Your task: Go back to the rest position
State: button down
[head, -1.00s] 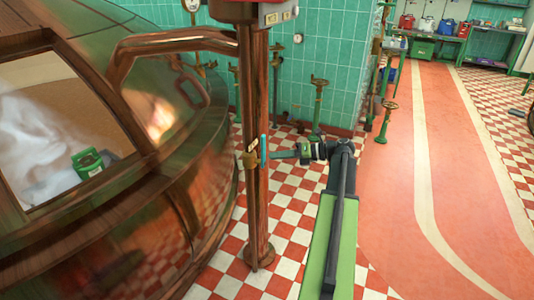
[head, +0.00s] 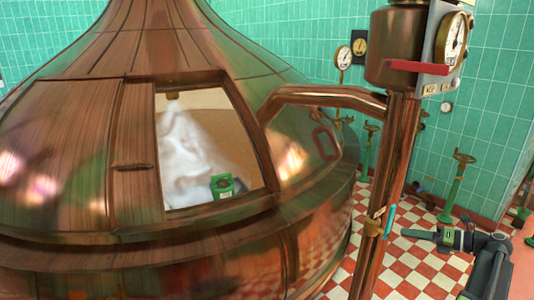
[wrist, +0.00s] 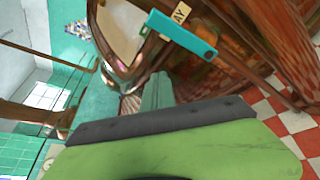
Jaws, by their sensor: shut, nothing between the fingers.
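My gripper (head: 418,234) is at the lower right of the head view, its narrow greenish fingers pointing left. It is shut and holds nothing. In the wrist view its fingers (wrist: 158,92) point away toward the copper kettle. A teal handle (head: 390,221) with a cream tag (head: 376,212) is on the copper pipe (head: 398,160), just left of my fingertips in the head view. In the wrist view the teal handle (wrist: 182,33) lies beyond the fingertips, seemingly apart from them. The tag beside it (wrist: 181,11) shows the letters "AY".
The large copper kettle (head: 130,270) fills the left. Its open hatch shows white steam and a green box (head: 222,185). A gauge (head: 455,40) tops the pipe. Green valve stands (head: 455,190) stand by the tiled wall. Checkered floor (head: 405,275) lies between kettle and arm.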

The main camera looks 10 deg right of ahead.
jog(key=w+a+r+n+g+y+p, duration=0.25)
jog(key=w+a, duration=0.55)
jog(key=a, duration=0.4)
jog(key=w+a+n+g+p, duration=0.3)
jog(key=a+n+g+p, duration=0.15)
jog(key=a, duration=1.75)
jog(key=s+a+f+n+g+h+p, duration=0.25)
jog(key=a+n, duration=0.35)
jog(key=a, duration=0.3)
jog(key=s+a+f+n+g+h+p, duration=0.1)
jog(key=s+a+f+n+g+h, duration=0.3)
jog(key=a, duration=0.5)
jog(key=s+d+f+n+t+h, duration=0.2)
jog(key=d+n+h, duration=0.4)
jog(key=n, duration=1.4)
jog(key=shift+s+d+f, duration=0.45)
jog(key=shift+s+d, duration=0.35)
jog(key=shift+d, duration=0.1)
